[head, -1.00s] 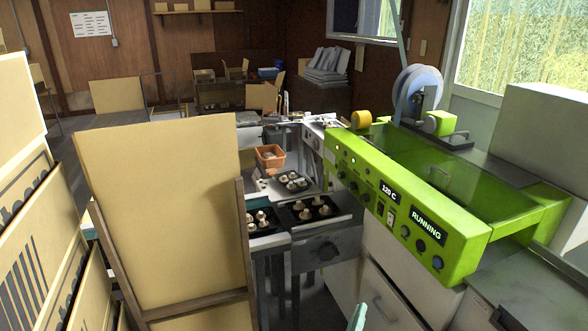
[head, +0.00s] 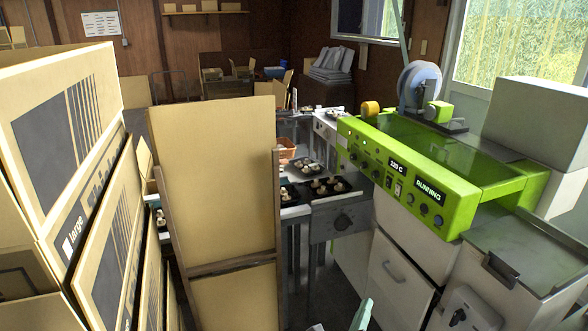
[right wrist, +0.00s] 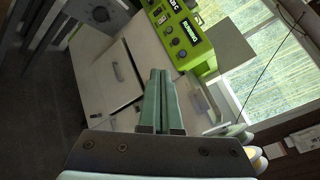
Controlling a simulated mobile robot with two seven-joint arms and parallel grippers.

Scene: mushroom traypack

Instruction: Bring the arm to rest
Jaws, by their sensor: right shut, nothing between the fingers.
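My right gripper shows at the bottom edge of the head view (head: 361,316), where only its pale green fingertips are in frame. In the right wrist view its two green fingers (right wrist: 160,88) lie side by side, shut, with nothing between them. The fingers are in front of the white cabinet (right wrist: 118,72) under the green machine, apart from it as far as I can tell. My left gripper is in neither view.
The green wrapping machine (head: 415,172) stands at the right, its panel reading RUNNING. Black trays of mushrooms (head: 333,187) sit on the conveyor. A large cardboard sheet in a wooden frame (head: 215,180) and cardboard boxes (head: 60,130) crowd the left. Dark floor shows between.

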